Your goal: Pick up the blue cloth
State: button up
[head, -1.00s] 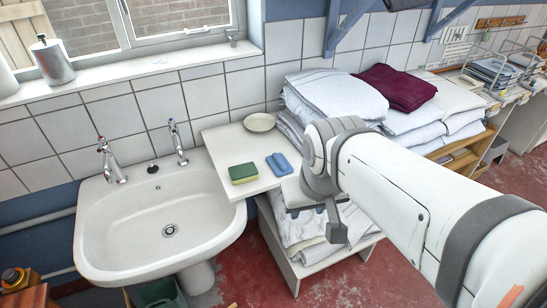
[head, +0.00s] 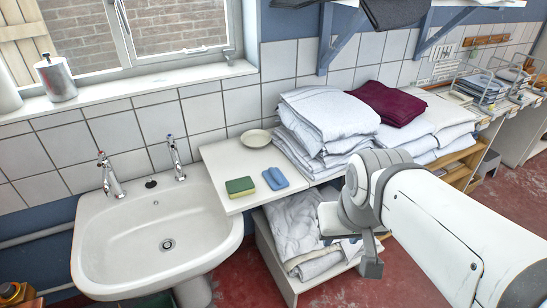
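The blue cloth (head: 275,178) is a small folded piece. It lies flat on the white counter beside the sink, just right of a green and yellow sponge (head: 240,187) and apart from it. My gripper (head: 352,252) is at the end of my arm, right of the cloth and nearer the camera, in front of the shelf below the counter. My wrist partly hides it, and its finger opening does not show clearly. No cloth shows in it.
A white sink (head: 160,240) with two taps is on the left. A small dish (head: 256,138) stands behind the cloth. Stacked white linen (head: 330,115) and a maroon cloth (head: 390,103) are on the right. More linen (head: 292,225) fills the low shelf.

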aim_at(276, 180)
jog(key=u, duration=0.05)
jog(key=i, duration=1)
jog(key=z, duration=0.05)
